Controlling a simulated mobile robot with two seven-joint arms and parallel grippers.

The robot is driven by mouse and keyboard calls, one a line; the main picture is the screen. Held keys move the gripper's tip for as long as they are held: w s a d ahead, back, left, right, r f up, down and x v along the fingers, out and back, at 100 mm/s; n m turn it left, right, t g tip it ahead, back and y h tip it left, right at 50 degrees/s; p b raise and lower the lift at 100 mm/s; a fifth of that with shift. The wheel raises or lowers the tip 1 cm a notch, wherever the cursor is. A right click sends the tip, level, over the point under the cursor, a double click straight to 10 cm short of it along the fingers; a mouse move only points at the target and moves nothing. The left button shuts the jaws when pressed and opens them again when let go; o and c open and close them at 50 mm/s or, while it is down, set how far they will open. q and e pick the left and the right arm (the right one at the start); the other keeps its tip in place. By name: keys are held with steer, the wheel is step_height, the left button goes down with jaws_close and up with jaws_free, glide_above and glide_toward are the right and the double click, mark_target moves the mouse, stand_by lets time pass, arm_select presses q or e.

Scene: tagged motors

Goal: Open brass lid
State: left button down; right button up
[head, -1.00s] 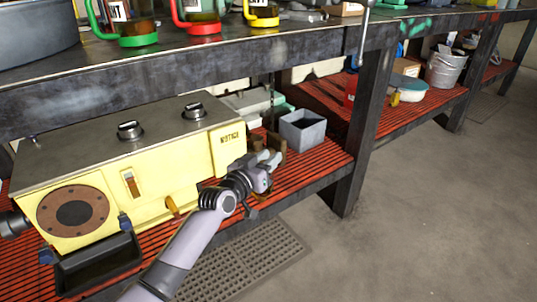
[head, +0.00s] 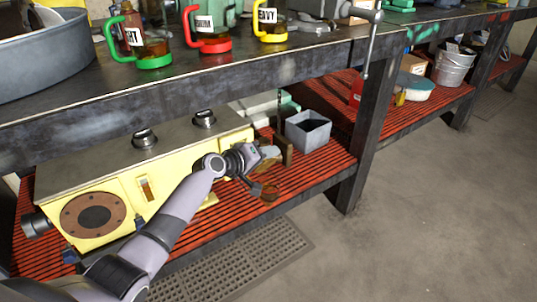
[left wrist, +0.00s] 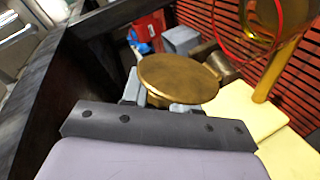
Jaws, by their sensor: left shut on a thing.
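The brass lid (left wrist: 178,78) is a round, flat disc filling the middle of the left wrist view. My left gripper (head: 266,155) is at the right end of the yellow machine (head: 160,180) in the head view, shut on the lid. Grey finger parts show beside and below the disc in the wrist view; the disc hides the fingertips. A brass neck (left wrist: 218,66) shows just behind the lid; I cannot tell whether they touch. My right gripper is out of view.
A grey open bin (head: 308,131) stands right of the gripper on the red slatted shelf (head: 330,165). A dark table leg (head: 360,150) is farther right. Jugs with green (head: 155,62), red and yellow bases stand on the bench above. The floor at right is clear.

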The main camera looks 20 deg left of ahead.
arm_select(q)
steer(key=shift+w+a+f+n+g+h+b, duration=0.25)
steer(key=shift+w+a+n+g+h+b, duration=0.25)
steer(key=shift+n, duration=0.55)
steer(key=shift+w+a+f+n+g+h+b, duration=0.3)
steer(key=shift+n+h+b, duration=0.4)
steer(key=shift+n, duration=0.3)
steer(key=shift+w+a+f+n+g+h+b, duration=0.25)
steer(key=shift+a+n+g+h+b, duration=0.3)
steer(key=shift+n, duration=0.5)
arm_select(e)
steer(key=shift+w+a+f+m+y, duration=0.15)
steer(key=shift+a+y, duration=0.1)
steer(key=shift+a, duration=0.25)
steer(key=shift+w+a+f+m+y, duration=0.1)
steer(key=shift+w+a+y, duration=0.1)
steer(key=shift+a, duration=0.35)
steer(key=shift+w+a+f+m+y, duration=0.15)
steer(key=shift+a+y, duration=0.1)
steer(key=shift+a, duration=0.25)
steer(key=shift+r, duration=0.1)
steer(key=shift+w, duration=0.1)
arm_select(q)
steer(key=c, duration=0.9)
jaws_free()
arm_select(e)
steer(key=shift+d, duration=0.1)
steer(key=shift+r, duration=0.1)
